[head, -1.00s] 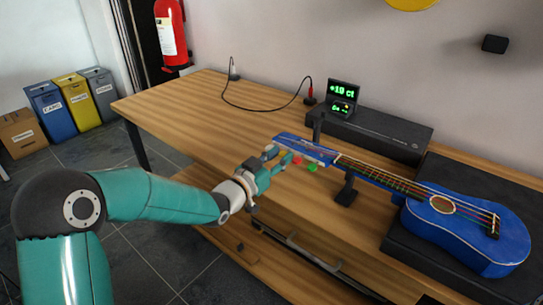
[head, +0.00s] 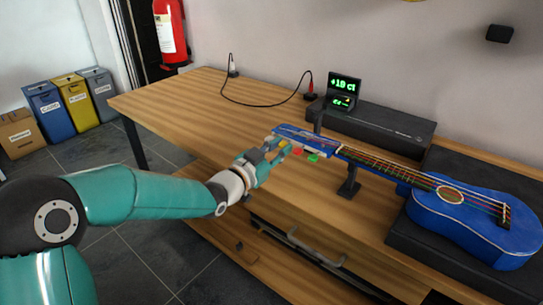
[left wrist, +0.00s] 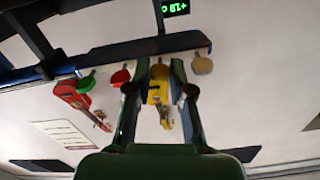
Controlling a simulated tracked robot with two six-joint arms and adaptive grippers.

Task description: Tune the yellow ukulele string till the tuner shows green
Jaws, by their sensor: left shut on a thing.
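The blue ukulele (head: 478,216) lies with its body at the right and its neck pointing left toward the headstock (head: 303,138). My left gripper (head: 280,151) is at the near side of the headstock. In the left wrist view my left gripper (left wrist: 160,68) has its fingers on either side of the yellow peg (left wrist: 159,72) and is shut on it. The red peg (left wrist: 121,76) and green peg (left wrist: 86,83) are to its left, a tan peg (left wrist: 202,65) to its right. The tuner (head: 343,88) shows green digits that look like +18 ct. My right gripper is out of view.
The ukulele rests on a dark case (head: 398,232) and a black neck stand (head: 350,186). A long black box (head: 380,128) stands behind the neck. A black cable (head: 262,104) runs to the tuner's left. The wooden table (head: 185,105) is clear at the left.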

